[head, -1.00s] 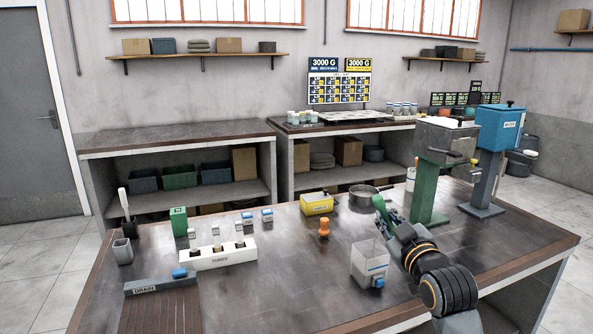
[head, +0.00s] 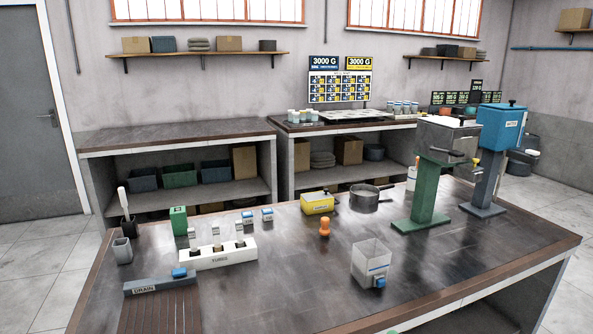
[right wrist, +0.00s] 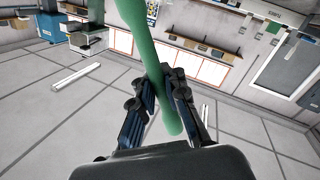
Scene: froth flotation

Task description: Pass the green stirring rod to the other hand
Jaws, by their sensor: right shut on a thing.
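The green stirring rod (right wrist: 147,48) is in my right gripper (right wrist: 162,84), as the right wrist view shows. The fingers are closed on it from both sides, and a rounded end sticks out below them towards the palm. Its other end runs out of the top of that view. The rod is held in the air, with floor and walls behind it. In the head view neither gripper shows; only a small green bit (head: 393,331) is at the bottom edge, too little to tell what it is. My left gripper is in no view.
The bench (head: 300,285) holds a clear container (head: 371,259), an orange item (head: 325,227), a white tube rack (head: 218,256) and a drain tray (head: 160,286). A green-stand machine (head: 430,190) and a blue one (head: 490,170) stand at the right. The front middle is clear.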

